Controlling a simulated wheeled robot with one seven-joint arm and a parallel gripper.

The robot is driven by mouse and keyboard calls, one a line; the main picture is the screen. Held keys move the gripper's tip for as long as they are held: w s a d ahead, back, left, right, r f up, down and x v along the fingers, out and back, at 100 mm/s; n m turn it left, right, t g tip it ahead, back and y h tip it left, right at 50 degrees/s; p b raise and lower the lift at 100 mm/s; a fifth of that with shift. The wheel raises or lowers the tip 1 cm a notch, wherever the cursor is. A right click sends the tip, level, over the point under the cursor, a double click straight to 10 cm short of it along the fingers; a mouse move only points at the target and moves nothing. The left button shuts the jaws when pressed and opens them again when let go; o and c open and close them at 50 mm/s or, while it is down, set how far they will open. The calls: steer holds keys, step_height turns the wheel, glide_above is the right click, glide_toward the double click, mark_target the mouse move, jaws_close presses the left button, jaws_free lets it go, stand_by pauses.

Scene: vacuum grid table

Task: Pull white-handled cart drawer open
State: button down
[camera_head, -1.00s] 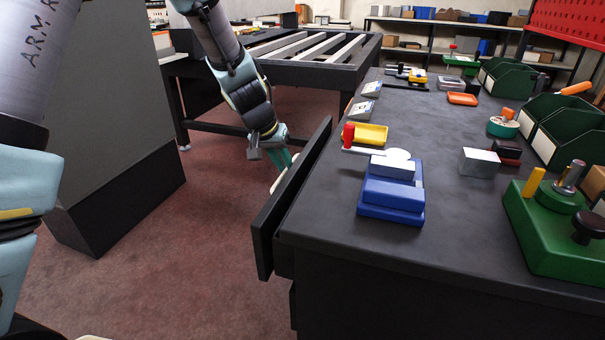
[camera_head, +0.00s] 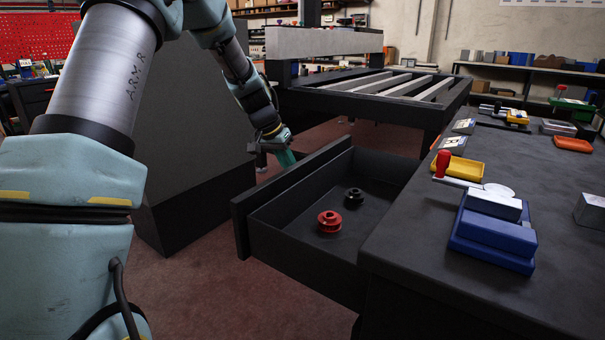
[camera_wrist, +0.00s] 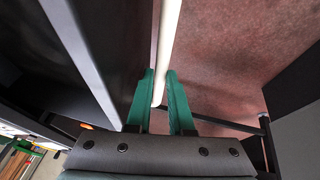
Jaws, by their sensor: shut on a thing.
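The black drawer (camera_head: 290,240) stands well out from the cart (camera_head: 440,225) in the head view. A red spool-shaped part (camera_head: 329,221) and a smaller black one (camera_head: 354,196) lie inside it. My gripper (camera_head: 285,160) is at the outer side of the drawer front, near its far end. In the wrist view my green fingers (camera_wrist: 160,95) are shut on the white handle (camera_wrist: 167,45), a long bar that runs between them alongside the dark drawer front (camera_wrist: 75,45). The handle is hidden behind the drawer front in the head view.
On the cart top are a blue block fixture (camera_head: 495,235), a yellow tray (camera_head: 460,168) and a red-knobbed tool (camera_head: 443,160). A large dark box-shaped body (camera_head: 190,130) stands left of the drawer. A slatted frame table (camera_head: 370,85) is behind. Red-brown floor (camera_head: 230,270) is open before the drawer.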

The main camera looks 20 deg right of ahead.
steer(key=shift+w+a, duration=0.2)
steer(key=shift+w, duration=0.15)
steer(key=c, duration=0.8)
jaws_free()
steer(key=v, duration=1)
steer(key=shift+r, duration=0.4)
steer(key=shift+a, duration=0.1)
